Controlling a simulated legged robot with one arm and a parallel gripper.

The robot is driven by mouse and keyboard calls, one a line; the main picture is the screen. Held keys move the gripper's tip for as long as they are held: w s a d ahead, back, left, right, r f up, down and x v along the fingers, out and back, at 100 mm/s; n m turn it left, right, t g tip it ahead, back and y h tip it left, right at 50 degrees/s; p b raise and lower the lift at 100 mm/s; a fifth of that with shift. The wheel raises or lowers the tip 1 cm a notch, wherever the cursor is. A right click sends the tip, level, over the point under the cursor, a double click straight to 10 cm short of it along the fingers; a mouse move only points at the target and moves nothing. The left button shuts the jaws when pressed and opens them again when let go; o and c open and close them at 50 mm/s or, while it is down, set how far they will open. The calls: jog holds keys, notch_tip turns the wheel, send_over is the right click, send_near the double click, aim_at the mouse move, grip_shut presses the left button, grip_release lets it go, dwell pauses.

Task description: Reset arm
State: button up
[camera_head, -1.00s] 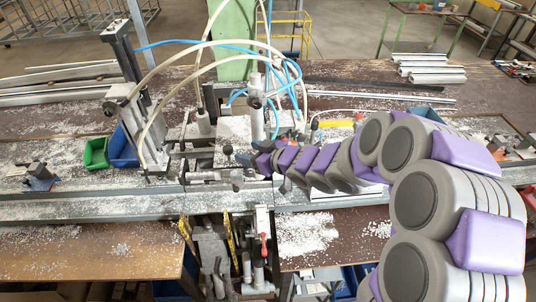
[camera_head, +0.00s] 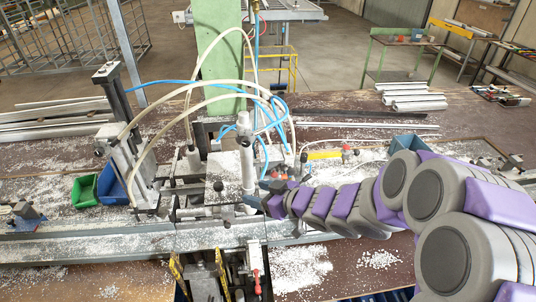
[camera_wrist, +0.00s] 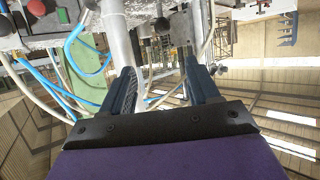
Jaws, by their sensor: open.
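My gripper (camera_head: 264,194) is at the end of my purple and grey arm, which reaches in from the right. It is low over the clamp bench, just right of the foot of an upright metal cylinder (camera_head: 246,150). In the wrist view my gripper (camera_wrist: 158,75) has two dark fingers spread apart with nothing held between them. The cylinder (camera_wrist: 118,35) stands close to the left finger there; whether they touch cannot be told. White and blue hoses pass behind the fingers.
A clamp post (camera_head: 112,120) stands at left beside a green bin (camera_head: 86,190) and a blue bin (camera_head: 108,184). Another blue bin (camera_head: 406,145) is near my arm. Hoses (camera_head: 200,85) arch over the middle. Aluminium profiles (camera_head: 412,97) lie at the back right.

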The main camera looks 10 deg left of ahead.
jog(key=w+d+f+m+t+h+b, duration=0.1)
jog(key=d+f+m+h+b, duration=0.1)
jog(key=d+h, duration=0.35)
jog(key=d+f+m+t+h+b, duration=0.1)
jog(key=d+f+m+h+b, duration=0.1)
jog(key=d, duration=0.6)
jog(key=s+d+f+m+g+h+b, duration=0.25)
jog(key=s+d+h, duration=0.25)
jog(key=s+d, duration=0.4)
jog(key=s+f+m+g+b, duration=0.2)
jog(key=s+g, duration=0.6)
jog(key=s, duration=1.7)
jog(key=m+y+b, duration=0.1)
jog(key=m+b, duration=0.1)
jog(key=m, duration=0.1)
jog(key=shift+s+a, duration=0.35)
jog(key=shift+s, duration=0.05)
jog(key=shift+c, duration=0.4)
